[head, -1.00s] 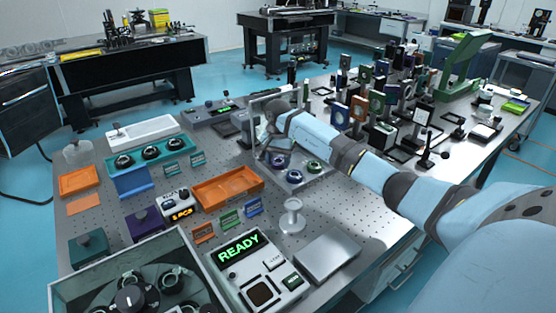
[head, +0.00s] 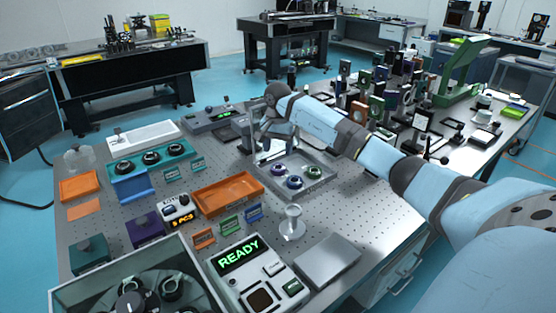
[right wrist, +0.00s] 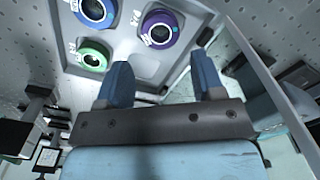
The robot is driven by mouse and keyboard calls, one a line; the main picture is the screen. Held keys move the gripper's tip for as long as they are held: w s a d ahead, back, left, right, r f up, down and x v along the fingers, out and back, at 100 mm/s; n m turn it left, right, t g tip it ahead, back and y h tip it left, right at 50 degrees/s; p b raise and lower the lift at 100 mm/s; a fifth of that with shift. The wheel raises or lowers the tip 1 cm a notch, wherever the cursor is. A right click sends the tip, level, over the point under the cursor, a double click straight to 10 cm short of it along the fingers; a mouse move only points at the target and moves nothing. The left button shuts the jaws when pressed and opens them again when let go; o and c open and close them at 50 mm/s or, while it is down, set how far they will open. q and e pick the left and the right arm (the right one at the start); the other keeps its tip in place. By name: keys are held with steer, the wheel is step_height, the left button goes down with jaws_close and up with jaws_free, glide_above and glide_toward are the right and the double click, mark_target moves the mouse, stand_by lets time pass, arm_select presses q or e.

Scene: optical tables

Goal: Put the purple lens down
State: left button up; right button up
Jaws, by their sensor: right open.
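The purple lens (head: 278,169) rests in a grey tray (head: 318,187), at its left side. A blue lens (head: 295,182) and a green lens (head: 312,171) lie in the same tray. In the head view my right gripper (head: 262,153) is above the tray's far left end. My left gripper is not in view.
An orange tray (head: 228,190) lies left of the grey tray. A clear-topped stand (head: 292,222) and a READY device (head: 255,275) are nearer me. Many mounted optics crowd the right part of the table. A thin upright frame (head: 250,128) stands close to my right gripper.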

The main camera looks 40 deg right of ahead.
mark_target(278, 167)
step_height(278, 167, up, 5)
steer(key=shift+r, duration=0.15)
stand_by(0.5)
